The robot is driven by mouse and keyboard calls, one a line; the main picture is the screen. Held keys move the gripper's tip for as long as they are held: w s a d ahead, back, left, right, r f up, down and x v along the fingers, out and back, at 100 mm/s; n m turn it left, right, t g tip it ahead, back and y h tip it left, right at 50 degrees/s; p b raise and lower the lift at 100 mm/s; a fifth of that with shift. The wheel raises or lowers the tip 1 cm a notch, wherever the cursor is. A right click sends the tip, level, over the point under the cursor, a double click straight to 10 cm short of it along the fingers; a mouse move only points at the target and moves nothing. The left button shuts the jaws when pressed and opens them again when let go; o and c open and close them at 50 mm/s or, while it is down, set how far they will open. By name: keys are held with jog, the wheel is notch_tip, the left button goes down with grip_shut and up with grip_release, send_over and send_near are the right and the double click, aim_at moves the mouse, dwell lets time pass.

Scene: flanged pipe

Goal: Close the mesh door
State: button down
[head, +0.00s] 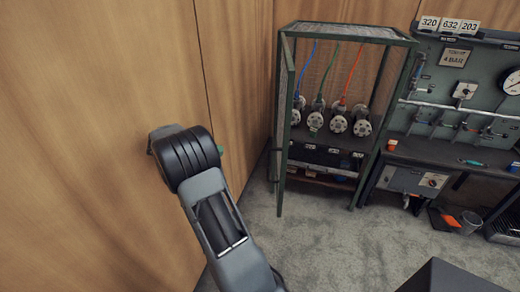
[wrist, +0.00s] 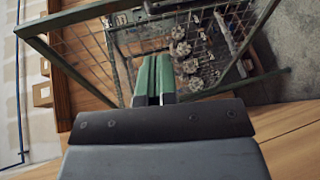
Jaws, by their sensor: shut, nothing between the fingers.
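The mesh door (head: 281,150) stands at the left front of the green-framed cabinet (head: 345,33). It is swung outward and seen nearly edge-on, so the cabinet front is open. My gripper (wrist: 152,78) has its green fingertips together and empty in the wrist view, pointing toward the cabinet. A green-framed mesh panel (wrist: 68,68) lies to their left there; I cannot tell for sure whether it is the door. In the head view my arm hides most of the gripper, left of the door, with a gap between arm and door. Contact with the door does not show.
Wooden wall panels (head: 100,100) stand close on the left and behind the arm. Several flanged pipe fittings (head: 338,124) hang inside the cabinet. A workbench with a gauge board (head: 455,85) stands at the right. The grey floor (head: 330,245) before the cabinet is mostly clear.

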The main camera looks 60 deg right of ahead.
jog(key=s+d+f+m+g+p, duration=0.1)
jog(key=s+d+f+p, duration=0.1)
jog(key=s+d, duration=0.7)
jog(key=shift+s+d+h+p, duration=0.35)
jog(key=shift+d+p, duration=0.2)
jog(key=shift+d, duration=0.5)
